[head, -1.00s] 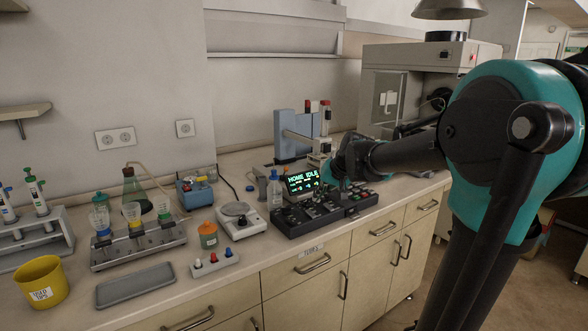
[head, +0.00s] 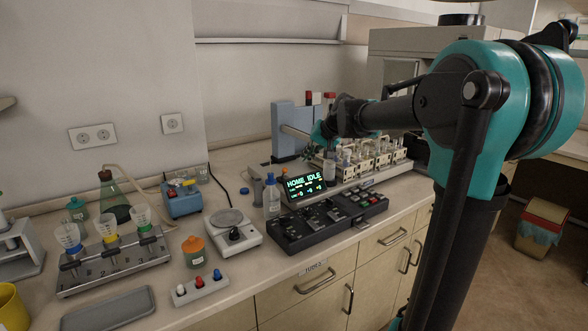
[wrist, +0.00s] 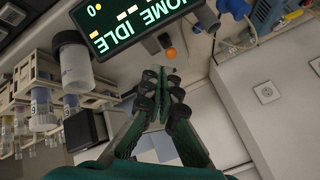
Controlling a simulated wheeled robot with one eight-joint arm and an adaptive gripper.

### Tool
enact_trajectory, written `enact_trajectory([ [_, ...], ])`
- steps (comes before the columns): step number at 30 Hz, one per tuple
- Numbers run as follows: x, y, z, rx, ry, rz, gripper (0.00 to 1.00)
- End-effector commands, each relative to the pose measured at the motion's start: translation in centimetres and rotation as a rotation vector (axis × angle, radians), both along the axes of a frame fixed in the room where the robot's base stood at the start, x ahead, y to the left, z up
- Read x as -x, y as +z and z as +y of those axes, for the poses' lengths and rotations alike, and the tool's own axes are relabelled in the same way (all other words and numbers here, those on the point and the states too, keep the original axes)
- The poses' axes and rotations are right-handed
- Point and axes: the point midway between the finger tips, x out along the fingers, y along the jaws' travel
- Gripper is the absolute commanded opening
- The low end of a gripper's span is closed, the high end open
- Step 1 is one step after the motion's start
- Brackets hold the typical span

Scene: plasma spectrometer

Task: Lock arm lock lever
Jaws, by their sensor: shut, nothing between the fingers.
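A small orange ball knob (wrist: 171,54) sits on a short mount just below the display in the wrist view. I cannot tell for certain that it is the arm lock lever. My gripper (wrist: 160,84) is shut and empty, its fingertips apart from the orange knob in the picture.
Several vials stand in a rack (head: 375,160) right of the display. A black control panel (head: 325,220) and a clear bottle (head: 271,197) stand in front. A scale (head: 232,228) and blue box (head: 182,198) are left. Open counter lies behind the scale.

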Motion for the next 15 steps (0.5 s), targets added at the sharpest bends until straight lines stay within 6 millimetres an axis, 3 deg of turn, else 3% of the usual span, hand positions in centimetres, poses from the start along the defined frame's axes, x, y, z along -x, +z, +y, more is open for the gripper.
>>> enact_trajectory([
  [8,-0.6,-0.8,0.4,0.0,0.0,0.0,0.0],
  [15,-2.6,-3.7,2.2,0.0,0.001,-0.001,0.0],
])
